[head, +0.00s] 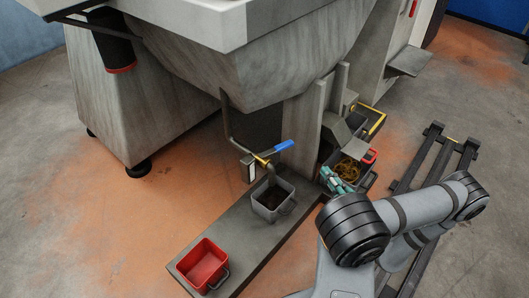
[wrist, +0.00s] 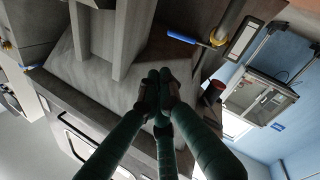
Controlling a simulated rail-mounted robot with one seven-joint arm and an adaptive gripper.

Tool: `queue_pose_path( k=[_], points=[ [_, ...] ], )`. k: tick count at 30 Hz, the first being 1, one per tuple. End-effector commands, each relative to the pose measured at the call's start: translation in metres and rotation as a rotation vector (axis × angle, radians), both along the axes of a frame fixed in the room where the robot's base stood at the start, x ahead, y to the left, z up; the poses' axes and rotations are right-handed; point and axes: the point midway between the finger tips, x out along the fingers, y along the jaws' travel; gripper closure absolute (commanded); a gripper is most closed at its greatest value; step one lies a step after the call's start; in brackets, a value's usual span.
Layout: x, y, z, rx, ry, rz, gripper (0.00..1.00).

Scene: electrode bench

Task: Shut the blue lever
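The blue lever (head: 284,146) sits on a brass valve (head: 262,160) on the bent pipe under the machine's hopper. It points to the right and slightly up from the valve in the head view. It also shows near the top of the wrist view (wrist: 181,37). The pipe's outlet hangs over a grey bucket (head: 270,213). My gripper (head: 336,178), with teal fingers, is to the right of and below the lever in the head view, apart from it. In the wrist view its fingertips (wrist: 161,92) are together, with nothing visible between them.
A red bin (head: 204,265) stands at the near end of the grey plinth (head: 237,236). Bins (head: 354,170) with yellow and red items lie close behind my gripper. The hopper (head: 255,70) overhangs the pipe. Upright grey plates (head: 307,125) stand right of the lever.

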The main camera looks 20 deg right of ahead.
Motion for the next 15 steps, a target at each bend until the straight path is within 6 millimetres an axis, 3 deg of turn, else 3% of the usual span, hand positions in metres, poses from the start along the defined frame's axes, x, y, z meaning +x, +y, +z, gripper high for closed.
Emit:
queue_pose_path(
  k=[7, 15],
  points=[
    [-0.001, 0.019, -0.015, -0.415, 0.007, 0.019, 1.00],
    [0.012, 0.025, -0.018, -0.538, -0.015, 0.030, 1.00]
  ],
)
